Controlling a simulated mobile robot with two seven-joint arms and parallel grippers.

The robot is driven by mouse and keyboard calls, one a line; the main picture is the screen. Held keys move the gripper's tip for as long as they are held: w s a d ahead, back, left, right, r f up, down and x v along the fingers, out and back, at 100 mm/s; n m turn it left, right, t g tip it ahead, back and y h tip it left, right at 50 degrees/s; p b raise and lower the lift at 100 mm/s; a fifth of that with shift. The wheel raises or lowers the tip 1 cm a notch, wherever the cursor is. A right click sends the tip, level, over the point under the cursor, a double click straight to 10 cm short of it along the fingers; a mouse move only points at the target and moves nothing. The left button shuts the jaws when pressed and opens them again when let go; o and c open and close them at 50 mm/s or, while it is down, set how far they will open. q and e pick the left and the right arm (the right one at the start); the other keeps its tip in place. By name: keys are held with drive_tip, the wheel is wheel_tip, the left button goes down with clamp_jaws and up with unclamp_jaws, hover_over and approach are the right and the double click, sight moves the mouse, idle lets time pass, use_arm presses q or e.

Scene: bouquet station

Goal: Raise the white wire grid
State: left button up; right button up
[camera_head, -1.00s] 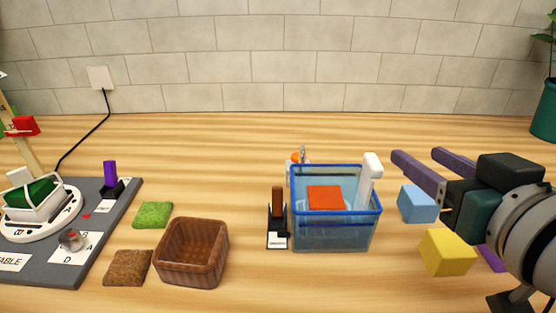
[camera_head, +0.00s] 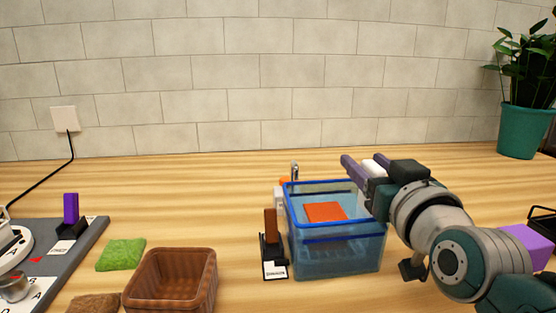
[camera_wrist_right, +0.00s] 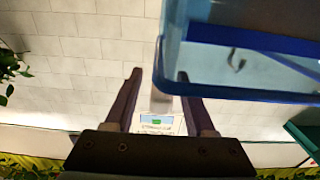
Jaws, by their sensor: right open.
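A clear blue tank (camera_head: 335,257) with a dark blue rim holds an orange block (camera_head: 325,211). A white upright handle (camera_head: 374,169) stands at the tank's right side; the wire grid itself cannot be made out through the tank. My right gripper (camera_head: 362,160) is open at the tank's right rim, its purple fingers pointing away from me. In the right wrist view the white handle (camera_wrist_right: 160,98) shows between the two open fingers (camera_wrist_right: 160,90), beside the tank wall (camera_wrist_right: 172,45). My left gripper is not in view.
A dark stand with a brown piece (camera_head: 271,228) stands close to the tank's left. A brown basket (camera_head: 172,283), a green pad (camera_head: 121,254) and a grey board (camera_head: 62,262) lie left. A purple block (camera_head: 528,245) is right. The back of the table is clear.

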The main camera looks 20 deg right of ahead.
drive_tip(key=shift+w+d, duration=0.15)
drive_tip(key=shift+w, duration=0.45)
clamp_jaws()
idle(1.1)
